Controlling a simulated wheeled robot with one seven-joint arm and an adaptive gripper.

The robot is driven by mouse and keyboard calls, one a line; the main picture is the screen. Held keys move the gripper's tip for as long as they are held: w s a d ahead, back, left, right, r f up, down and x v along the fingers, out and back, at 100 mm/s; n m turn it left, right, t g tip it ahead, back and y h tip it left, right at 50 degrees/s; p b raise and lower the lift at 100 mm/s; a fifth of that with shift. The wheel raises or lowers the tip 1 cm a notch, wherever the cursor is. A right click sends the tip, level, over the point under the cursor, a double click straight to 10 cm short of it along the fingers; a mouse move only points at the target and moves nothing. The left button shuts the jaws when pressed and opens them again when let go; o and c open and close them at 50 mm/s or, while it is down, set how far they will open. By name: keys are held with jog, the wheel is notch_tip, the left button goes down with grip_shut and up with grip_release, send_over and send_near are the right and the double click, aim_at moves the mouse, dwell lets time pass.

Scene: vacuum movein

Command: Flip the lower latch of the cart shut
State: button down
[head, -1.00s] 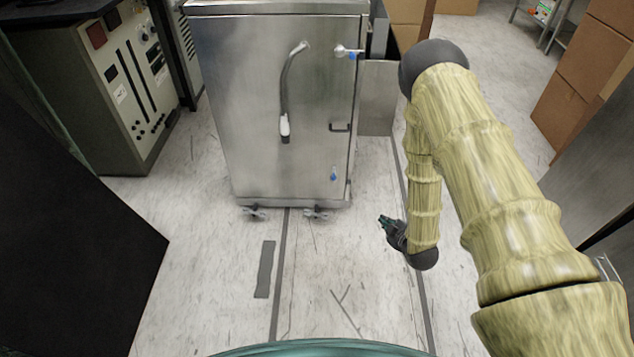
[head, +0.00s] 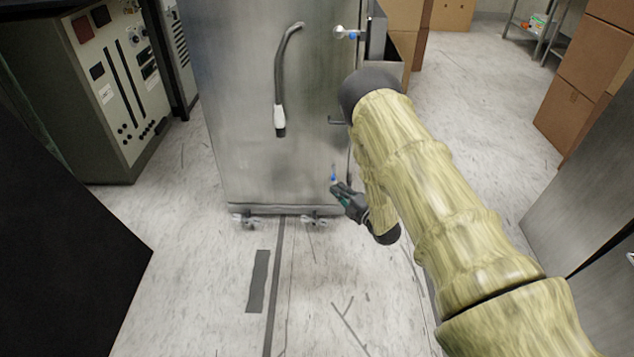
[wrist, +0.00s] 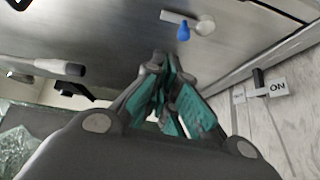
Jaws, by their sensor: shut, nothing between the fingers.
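The cart (head: 250,165) is a tall brushed-metal cabinet in the middle of the head view. Its lower latch (head: 333,176), with a blue tip, is near the bottom right of the front face. In the wrist view a latch (wrist: 204,26) shows a pale bar, a round pivot and a blue knob hanging down. My gripper (head: 337,188) is shut and empty, just below the lower latch. In the wrist view its fingertips (wrist: 160,60) are below and left of the blue knob, with a visible gap. Part of the latch is hidden by the gripper in the head view.
A curved handle with a white end (head: 279,118) hangs on the cart's front. The upper latch (head: 346,33) is near the top right. Casters (head: 315,221) stand under the cart. A control cabinet (head: 115,90) is left and cardboard boxes (head: 582,85) right. Floor in front is clear.

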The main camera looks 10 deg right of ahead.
aim_at(333, 177)
jog(key=shift+w+a+n+y+b, duration=0.3)
jog(key=shift+w+a+n, duration=0.3)
jog(key=shift+w+a, duration=0.1)
jog(key=shift+w, duration=0.1)
jog(key=b+x, duration=0.5)
jog(key=x, duration=0.4)
jog(key=shift+w+a+f, duration=0.15)
jog(key=shift+w+a, duration=0.05)
jog(key=shift+w, duration=0.1)
jog(key=shift+s+d+b, duration=0.25)
jog(key=shift+d+b, duration=0.4)
jog(key=shift+d, duration=0.5)
jog(key=shift+s+d+r+b, duration=0.1)
jog(key=shift+d+b, duration=0.1)
jog(key=shift+d, duration=0.2)
jog(key=shift+s+d+r+b, duration=0.1)
jog(key=shift+s+d+b, duration=0.1)
jog(key=shift+d, duration=0.2)
